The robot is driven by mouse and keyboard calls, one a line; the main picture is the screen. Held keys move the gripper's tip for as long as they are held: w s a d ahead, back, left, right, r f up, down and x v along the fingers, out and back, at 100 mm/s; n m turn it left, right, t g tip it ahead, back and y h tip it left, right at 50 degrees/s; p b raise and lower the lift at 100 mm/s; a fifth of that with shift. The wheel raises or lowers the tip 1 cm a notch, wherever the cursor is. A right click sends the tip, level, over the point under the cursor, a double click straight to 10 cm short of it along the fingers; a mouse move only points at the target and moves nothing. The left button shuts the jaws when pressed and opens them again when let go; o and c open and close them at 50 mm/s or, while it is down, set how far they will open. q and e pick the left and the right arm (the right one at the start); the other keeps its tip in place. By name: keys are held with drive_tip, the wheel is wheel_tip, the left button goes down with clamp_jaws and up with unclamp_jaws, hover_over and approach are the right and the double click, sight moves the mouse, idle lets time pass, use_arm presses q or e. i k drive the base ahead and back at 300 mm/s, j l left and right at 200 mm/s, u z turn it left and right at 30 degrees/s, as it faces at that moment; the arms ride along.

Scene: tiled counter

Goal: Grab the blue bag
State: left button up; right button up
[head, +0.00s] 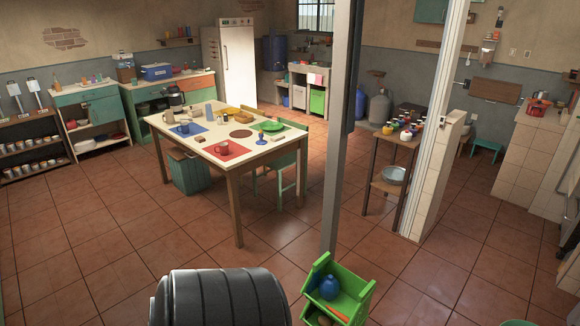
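No gripper of mine shows in the head view. I cannot tell for sure which blue thing is the bag. A small round blue object (329,287) with a narrow top sits in a green crate (354,271) at the bottom centre. A boxy blue item (156,72) stands on the far left cabinet, too small to make out clearly.
A dining table (195,152) with mats and dishes stands left of centre. A grey post (338,150) rises behind the green crate. A dark ribbed barrel-like object (220,299) is at the bottom. A shelf stand (391,170) is at right. Tiled floor is open at left.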

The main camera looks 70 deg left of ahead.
sight(329, 288)
drive_tip(key=u, duration=1.9)
drive_tip(key=i+l+u, duration=0.3)
drive_tip(key=i+l, duration=0.75)
